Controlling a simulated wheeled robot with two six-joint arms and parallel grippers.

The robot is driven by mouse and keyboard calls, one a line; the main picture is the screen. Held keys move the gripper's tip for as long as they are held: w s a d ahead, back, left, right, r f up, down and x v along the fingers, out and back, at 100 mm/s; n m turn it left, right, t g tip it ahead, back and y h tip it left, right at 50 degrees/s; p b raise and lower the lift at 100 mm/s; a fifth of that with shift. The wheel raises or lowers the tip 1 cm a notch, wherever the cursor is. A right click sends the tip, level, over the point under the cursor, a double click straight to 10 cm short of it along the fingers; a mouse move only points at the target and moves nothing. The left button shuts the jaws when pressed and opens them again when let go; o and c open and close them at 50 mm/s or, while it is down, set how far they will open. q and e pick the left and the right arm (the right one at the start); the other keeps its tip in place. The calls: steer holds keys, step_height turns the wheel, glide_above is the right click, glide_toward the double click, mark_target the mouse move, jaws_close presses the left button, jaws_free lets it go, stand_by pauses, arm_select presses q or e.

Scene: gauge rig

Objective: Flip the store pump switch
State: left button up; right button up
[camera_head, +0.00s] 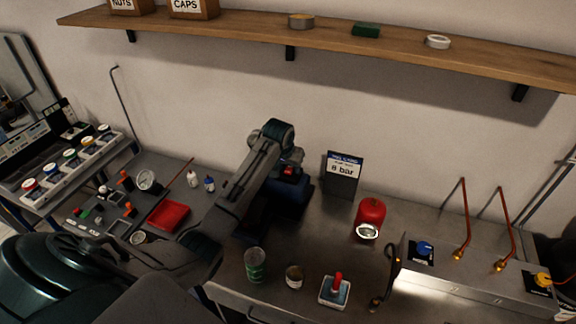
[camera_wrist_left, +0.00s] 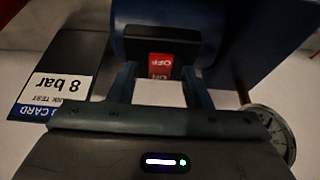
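The store pump is a dark blue body (camera_head: 292,197) on the bench, mostly behind my left arm in the head view. It also fills the top of the left wrist view (camera_wrist_left: 215,25). Its switch (camera_wrist_left: 160,66) is a rocker in a black housing, with a red part marked OFF and a paler part marked ON, both upside down. My left gripper (camera_wrist_left: 161,80) is open, its two fingers on either side of the switch's line; I cannot tell whether they touch it. In the head view the left gripper (camera_head: 287,166) is at the pump. My right gripper is not in view.
A card (camera_head: 344,174) reading 8 bar stands right of the pump. A red cylinder (camera_head: 371,214), a green can (camera_head: 255,264), a small tin (camera_head: 294,276) and a red-handled switch box (camera_head: 335,291) stand nearby. A wooden shelf (camera_head: 330,38) runs above.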

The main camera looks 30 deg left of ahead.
mark_target(287, 173)
arm_select(q)
steer(key=c, duration=0.9)
steer(key=shift+o, duration=0.2)
steer(key=shift+w+r+g, duration=0.1)
steer(key=shift+w+g, duration=0.2)
steer(key=shift+g, duration=0.7)
steer(key=shift+a, duration=0.1)
steer(key=o, duration=1)
steer(key=shift+h, duration=0.3)
steer(key=r, duration=0.3)
steer(key=s+r+b, duration=0.1)
steer(key=r, duration=0.3)
steer(key=s+r+b, duration=0.1)
steer(key=r, duration=0.2)
steer(key=shift+d+r, duration=0.25)
steer(key=shift+r, duration=0.05)
steer(key=shift+s+f, duration=0.1)
steer(key=shift+f, duration=0.05)
